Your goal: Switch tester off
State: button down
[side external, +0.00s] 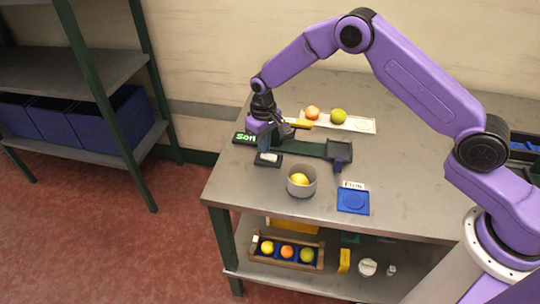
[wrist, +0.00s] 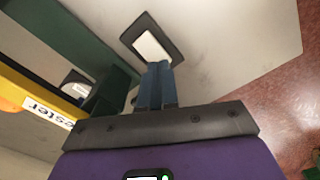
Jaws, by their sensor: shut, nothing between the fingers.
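The tester (side external: 312,148) is a dark green device on the grey table, with a lit green "Sort" display (side external: 245,138) at its left. A white rocker switch in a dark frame (side external: 268,158) sits at its front left; it also shows in the wrist view (wrist: 151,46). My gripper (side external: 265,148) is shut and empty, pointing down over the switch. In the wrist view its blue fingertips (wrist: 159,66) are at the near edge of the white rocker. I cannot tell whether they touch it. A yellow part with a "tester" label (wrist: 47,113) is at the left.
A grey cup (side external: 301,190) with a yellow fruit stands in front of the tester. A white tray (side external: 362,126) with two fruits lies behind. A blue plate (side external: 353,201) with a label is at the right. A wooden crate (side external: 287,264) of fruit is on the lower shelf.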

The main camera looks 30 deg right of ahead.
jog(key=shift+f, duration=0.95)
dwell(0.6)
jog(key=shift+r, duration=3.55)
